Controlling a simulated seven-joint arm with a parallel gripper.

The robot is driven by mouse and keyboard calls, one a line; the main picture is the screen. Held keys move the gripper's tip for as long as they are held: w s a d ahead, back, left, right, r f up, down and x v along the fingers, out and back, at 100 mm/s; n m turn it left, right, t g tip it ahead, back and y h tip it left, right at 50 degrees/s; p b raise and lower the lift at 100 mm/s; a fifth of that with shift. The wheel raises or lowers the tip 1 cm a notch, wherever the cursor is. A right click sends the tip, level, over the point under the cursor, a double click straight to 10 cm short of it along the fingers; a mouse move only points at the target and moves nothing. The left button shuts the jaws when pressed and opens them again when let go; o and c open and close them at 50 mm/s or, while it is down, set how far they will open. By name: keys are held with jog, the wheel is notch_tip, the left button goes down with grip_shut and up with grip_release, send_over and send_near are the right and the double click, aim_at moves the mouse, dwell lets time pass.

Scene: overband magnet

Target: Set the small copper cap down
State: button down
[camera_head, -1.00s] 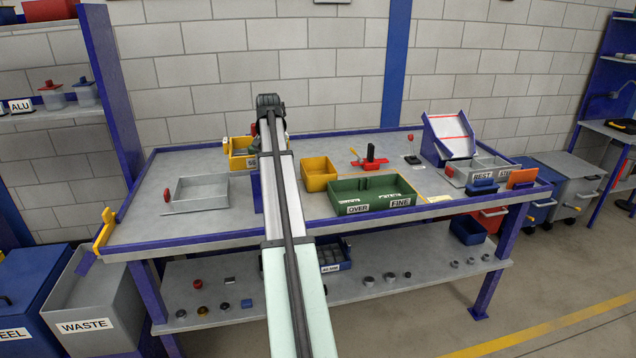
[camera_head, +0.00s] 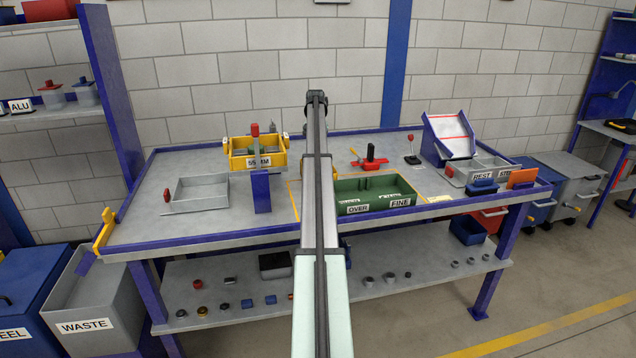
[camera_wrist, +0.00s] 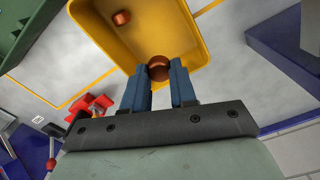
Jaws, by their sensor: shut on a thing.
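In the wrist view my gripper (camera_wrist: 160,82) has its two blue fingers shut on a small round copper cap (camera_wrist: 158,68). The cap is over or inside the open yellow bin (camera_wrist: 172,25); its exact height cannot be told. Another copper-coloured piece (camera_wrist: 122,18) lies in the same bin, apart from the held one.
Left are the yellow 55 MM container (camera_head: 258,160) on a blue post and a grey tray (camera_head: 200,195). Bare bench lies between them.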

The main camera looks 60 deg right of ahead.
jog(key=shift+w+d+f, duration=0.1)
jog(key=shift+d+f, duration=0.05)
jog(key=shift+f, duration=1.55)
jog(key=shift+s+d+f, duration=0.1)
jog(key=shift+d+f, duration=0.05)
jog(key=shift+f, duration=1.6)
jog(key=shift+w+d+f, duration=0.1)
jog(key=shift+d+f, duration=0.05)
jog(key=shift+f, duration=1.55)
jog(key=shift+f, duration=0.1)
jog(key=c, duration=0.9)
grip_release()
notch_tip(320, 180, up, 12)
jog(key=shift+r, duration=0.1)
